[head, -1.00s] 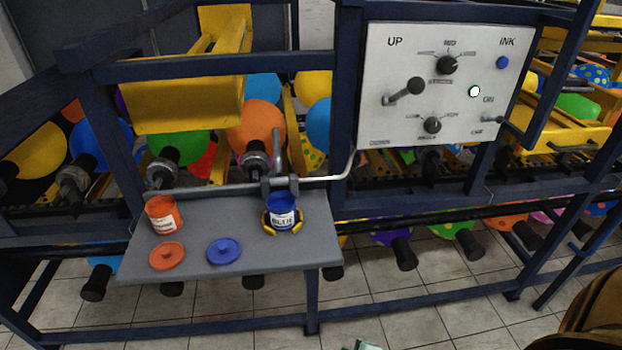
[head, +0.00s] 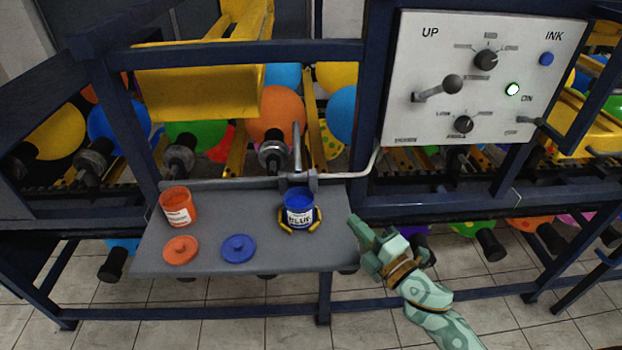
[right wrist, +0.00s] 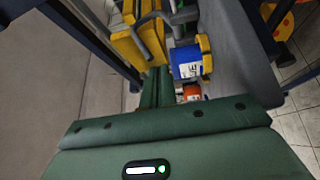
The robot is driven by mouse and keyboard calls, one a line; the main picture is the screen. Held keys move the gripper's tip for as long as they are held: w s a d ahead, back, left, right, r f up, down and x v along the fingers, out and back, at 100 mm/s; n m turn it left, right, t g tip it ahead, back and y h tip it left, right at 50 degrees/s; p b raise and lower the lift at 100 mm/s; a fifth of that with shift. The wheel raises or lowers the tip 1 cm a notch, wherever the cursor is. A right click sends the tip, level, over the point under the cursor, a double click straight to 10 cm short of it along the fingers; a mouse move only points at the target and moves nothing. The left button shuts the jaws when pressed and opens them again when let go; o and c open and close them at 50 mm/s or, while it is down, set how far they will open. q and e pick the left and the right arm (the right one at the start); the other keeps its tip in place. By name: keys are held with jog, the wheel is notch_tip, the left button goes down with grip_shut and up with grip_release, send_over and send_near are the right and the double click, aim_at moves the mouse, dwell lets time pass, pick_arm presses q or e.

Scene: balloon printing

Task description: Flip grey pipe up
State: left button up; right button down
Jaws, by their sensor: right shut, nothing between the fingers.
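The grey pipe (head: 297,148) rises in the head view from a hinge block (head: 298,180) at the shelf's back edge, behind the blue can (head: 298,207). In the right wrist view a curved grey pipe (right wrist: 146,22) shows beyond my fingers. The blue can, open on top, sits between yellow clamps (head: 314,226); it also shows in the wrist view (right wrist: 186,62). My right gripper (head: 357,228) is shut and empty, near the shelf's right end, right of the blue can and apart from the pipe. My left gripper is out of view.
The grey shelf (head: 205,258) holds an orange can (head: 178,206), an orange lid (head: 180,250) and a blue lid (head: 238,248). A control panel (head: 420,125) with knobs and a lever is above right. Blue frame bars (head: 240,56) and balloons (head: 275,113) stand behind the shelf.

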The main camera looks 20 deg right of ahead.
aim_at(297, 153)
jog(key=n+y, duration=0.1)
jog(key=a+r+n+y, duration=0.1)
jog(key=n+y, duration=0.2)
jog(key=shift+w+a+r+n+g, duration=0.1)
jog(key=shift+a+r+n+g, duration=0.1)
jog(key=shift+a+n+g, duration=0.15)
jog(key=shift+a+r+n+g+y, duration=0.15)
jog(key=shift+a+n+g+y, duration=0.3)
jog(key=shift+n+y, duration=0.45)
jog(key=p+x, duration=0.1)
jog(key=x, duration=0.8)
jog(key=shift+r, duration=0.15)
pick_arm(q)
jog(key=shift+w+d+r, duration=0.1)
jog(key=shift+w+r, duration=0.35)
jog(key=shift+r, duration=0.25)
pick_arm(e)
jog(key=shift+w+d+r, duration=0.1)
jog(key=shift+w+r, duration=0.05)
jog(key=shift+w, duration=0.55)
jog(key=shift+w+d+r, duration=0.1)
jog(key=shift+w+r, duration=0.1)
jog(key=shift+w, duration=0.5)
jog(key=shift+w+d+r, duration=0.1)
jog(key=shift+w+r, duration=0.05)
jog(key=shift+w, duration=0.55)
